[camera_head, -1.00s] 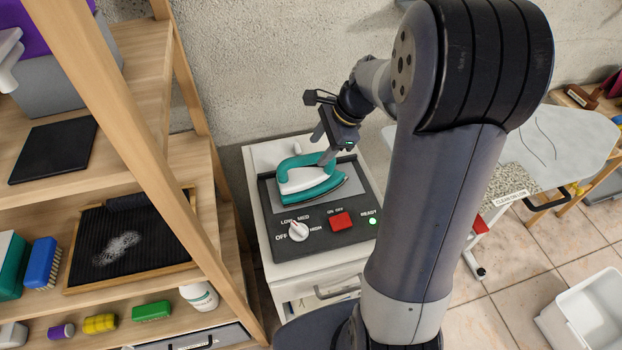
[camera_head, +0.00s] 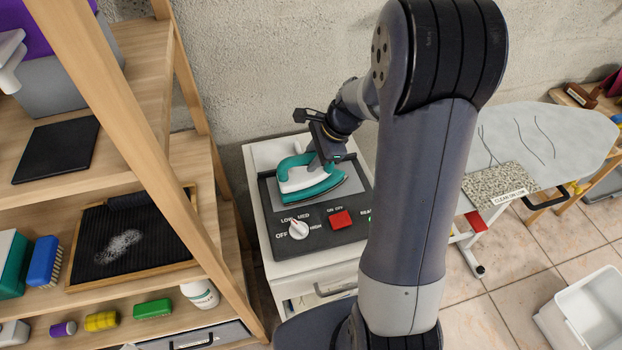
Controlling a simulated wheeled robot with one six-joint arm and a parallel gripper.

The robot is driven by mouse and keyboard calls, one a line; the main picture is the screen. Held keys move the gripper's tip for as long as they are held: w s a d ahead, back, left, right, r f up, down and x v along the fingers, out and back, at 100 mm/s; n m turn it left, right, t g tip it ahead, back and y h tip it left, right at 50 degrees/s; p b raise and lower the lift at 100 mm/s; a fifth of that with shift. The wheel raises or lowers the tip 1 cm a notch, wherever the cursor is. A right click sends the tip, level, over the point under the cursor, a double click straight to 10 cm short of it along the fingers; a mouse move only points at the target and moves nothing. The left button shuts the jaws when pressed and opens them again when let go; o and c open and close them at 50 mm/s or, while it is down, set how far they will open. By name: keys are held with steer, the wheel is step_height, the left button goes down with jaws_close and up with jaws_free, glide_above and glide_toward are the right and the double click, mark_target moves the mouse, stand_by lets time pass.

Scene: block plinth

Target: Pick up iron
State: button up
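The iron (camera_head: 308,183), teal and white, rests flat on the grey plate of a dark control panel (camera_head: 312,240) on a white cabinet. Its teal handle arches at its left and upper side. My gripper (camera_head: 316,160) points down at the iron's upper right part, over or against the handle. The fingertips are small and partly merge with the iron, so whether they touch or grip the handle cannot be told. The panel has a white dial (camera_head: 298,229), a red switch (camera_head: 341,220) and a ready light mostly hidden behind my arm.
A wooden shelf (camera_head: 150,130) with brushes and trays stands close on the left. An ironing board (camera_head: 540,140) with a speckled pad (camera_head: 498,182) is at the right. A white bin (camera_head: 585,315) stands on the tiled floor. A wall is behind the cabinet.

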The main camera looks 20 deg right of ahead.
jaws_close()
steer(key=shift+r, duration=0.1)
stand_by(0.8)
